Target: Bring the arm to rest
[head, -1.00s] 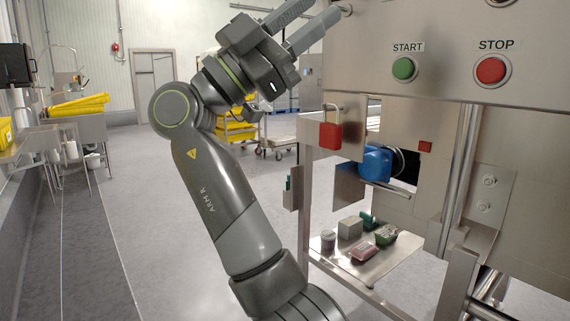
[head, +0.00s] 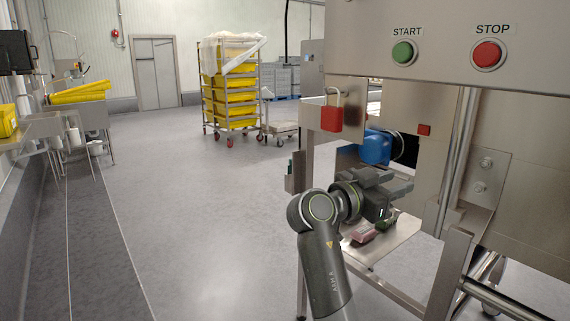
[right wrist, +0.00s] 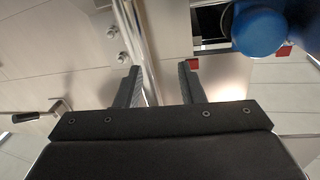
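My right arm reaches up from the bottom of the head view. Its right gripper (head: 400,182) is in front of the machine, above the low steel shelf (head: 392,250). In the right wrist view the two fingers of the gripper (right wrist: 160,70) stand apart with nothing held between them. My left gripper is not in view.
A pink pack (head: 361,233) lies on the shelf; the arm hides other items. A red padlock (head: 331,118), START button (head: 403,52) and STOP button (head: 487,54) are above. Open floor lies left.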

